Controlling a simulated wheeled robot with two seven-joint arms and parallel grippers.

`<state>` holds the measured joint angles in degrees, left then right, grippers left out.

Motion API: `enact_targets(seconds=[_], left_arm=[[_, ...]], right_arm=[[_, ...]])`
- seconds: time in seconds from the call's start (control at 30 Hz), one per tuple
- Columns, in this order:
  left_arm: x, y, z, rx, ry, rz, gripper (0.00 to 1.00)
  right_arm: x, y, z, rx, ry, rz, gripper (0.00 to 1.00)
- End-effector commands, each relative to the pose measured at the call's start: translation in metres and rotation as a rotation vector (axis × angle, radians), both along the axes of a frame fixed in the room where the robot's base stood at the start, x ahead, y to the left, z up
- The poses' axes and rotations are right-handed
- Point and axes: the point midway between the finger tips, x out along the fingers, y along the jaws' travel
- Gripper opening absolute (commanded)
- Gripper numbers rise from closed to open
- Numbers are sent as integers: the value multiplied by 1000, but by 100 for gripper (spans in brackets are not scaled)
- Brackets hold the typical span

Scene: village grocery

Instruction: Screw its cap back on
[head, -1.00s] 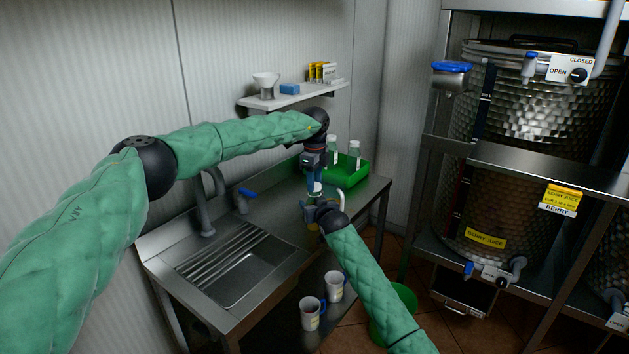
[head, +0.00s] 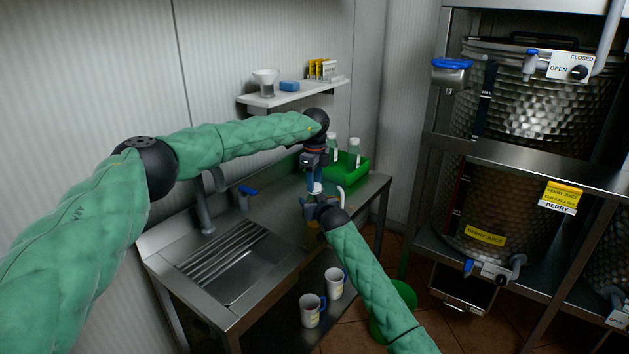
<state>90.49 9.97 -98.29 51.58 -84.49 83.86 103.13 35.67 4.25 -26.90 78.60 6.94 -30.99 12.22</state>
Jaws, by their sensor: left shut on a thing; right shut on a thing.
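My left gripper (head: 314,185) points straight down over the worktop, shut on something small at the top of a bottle. It looks like the cap, but the fingers hide most of it. My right gripper (head: 313,210) comes in from the lower right and is shut on the bottle (head: 313,224) just below. The bottle is upright and only partly visible, with a yellowish lower part. I cannot tell whether cap and neck are touching or threaded.
A green crate (head: 350,177) with clear bottles (head: 355,152) stands behind the grippers. A sink (head: 235,265) with a tap (head: 205,215) is left. Two mugs (head: 312,310) sit below the worktop. A wall shelf (head: 290,97) is above; steel tanks (head: 520,110) stand right.

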Motion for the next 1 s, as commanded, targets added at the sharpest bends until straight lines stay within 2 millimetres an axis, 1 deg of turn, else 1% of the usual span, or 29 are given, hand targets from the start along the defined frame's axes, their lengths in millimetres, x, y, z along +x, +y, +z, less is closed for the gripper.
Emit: enact_targets(seconds=[0.17,1.0], left_arm=[[0,0,0,-2,0,-193,17],[1,1,0,-1,-1,-1399,17]], right_arm=[[0,0,0,0,0,0,0],[0,0,0,0,0,0,0]])
